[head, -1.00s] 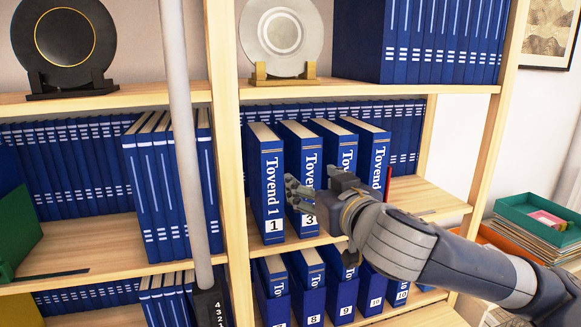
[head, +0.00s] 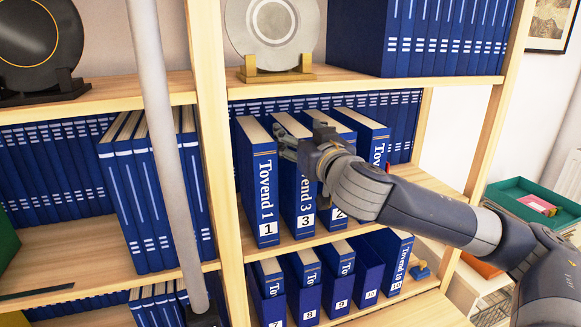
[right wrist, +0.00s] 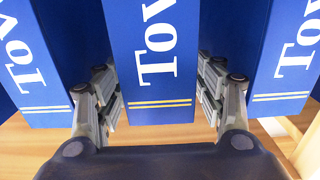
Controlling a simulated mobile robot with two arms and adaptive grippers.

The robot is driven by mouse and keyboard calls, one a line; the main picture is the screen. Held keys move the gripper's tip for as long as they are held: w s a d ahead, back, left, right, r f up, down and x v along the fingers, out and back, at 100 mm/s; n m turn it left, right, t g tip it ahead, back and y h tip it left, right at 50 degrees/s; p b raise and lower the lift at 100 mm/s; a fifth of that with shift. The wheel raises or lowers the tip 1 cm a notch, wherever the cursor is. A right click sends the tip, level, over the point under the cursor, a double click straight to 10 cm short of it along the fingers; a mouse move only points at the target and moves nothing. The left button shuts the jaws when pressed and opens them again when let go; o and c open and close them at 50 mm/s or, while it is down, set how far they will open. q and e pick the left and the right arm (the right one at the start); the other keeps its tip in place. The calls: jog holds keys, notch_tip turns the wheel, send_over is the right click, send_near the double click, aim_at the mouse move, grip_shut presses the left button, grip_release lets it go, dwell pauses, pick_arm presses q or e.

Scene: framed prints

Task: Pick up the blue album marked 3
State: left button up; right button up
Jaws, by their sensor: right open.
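The blue album marked 3 (head: 303,196) stands upright on the middle shelf, between album 1 (head: 263,190) and album 2 (head: 337,196). My right gripper (head: 288,142) is at the upper part of album 3 and covers some of its spine. In the right wrist view, the open fingers (right wrist: 158,88) lie on either side of one blue album's spine (right wrist: 151,60), with gaps to the neighbouring albums. That spine's number is out of view. Whether the fingers touch it is hard to tell. My left gripper is not in view.
Another album (head: 374,150) stands right of album 2, partly behind my arm. A row of blue volumes (head: 405,120) stands behind. The shelf above holds a grey plate (head: 272,30) on a stand. Wooden uprights (head: 212,130) bound the bay.

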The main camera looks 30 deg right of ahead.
aim_at(294, 126)
jog(key=p+x, duration=0.1)
jog(key=x, duration=0.2)
jog(key=shift+w+r, duration=0.1)
jog(key=shift+w, duration=0.15)
jog(key=c, duration=0.7)
grip_shut()
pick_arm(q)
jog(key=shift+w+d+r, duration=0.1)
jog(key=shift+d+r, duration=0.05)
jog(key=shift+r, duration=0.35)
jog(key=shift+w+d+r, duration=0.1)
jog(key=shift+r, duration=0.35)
